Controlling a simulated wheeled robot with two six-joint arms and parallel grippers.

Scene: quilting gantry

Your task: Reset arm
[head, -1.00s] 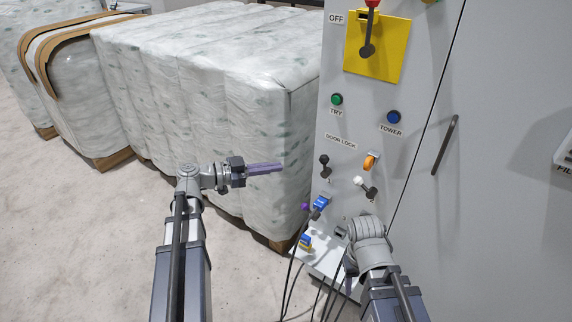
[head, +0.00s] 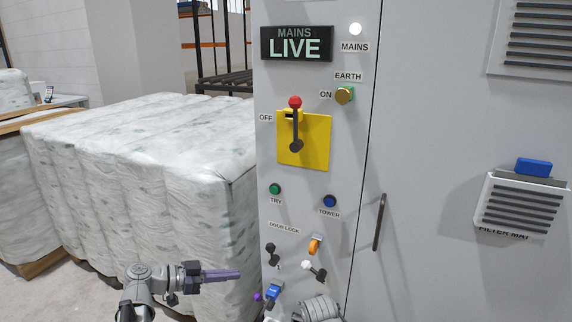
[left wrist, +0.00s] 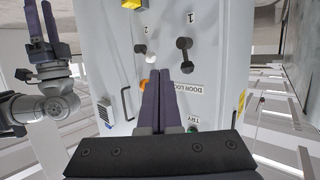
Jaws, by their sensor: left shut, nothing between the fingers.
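My left gripper (head: 238,275) is at the lower left of the head view, its purple fingers pointing right toward the grey control panel (head: 305,215). It is shut and empty, apart from the panel. In the left wrist view its closed fingers (left wrist: 158,85) point toward the door-lock switches.
The panel carries a lit MAINS LIVE sign (head: 296,44), a red-tipped lever (head: 295,125) on a yellow plate, and door-lock switches (head: 314,270). Wrapped bales (head: 140,175) stand at left. A door handle (head: 379,222) and blue block (head: 533,167) are at right.

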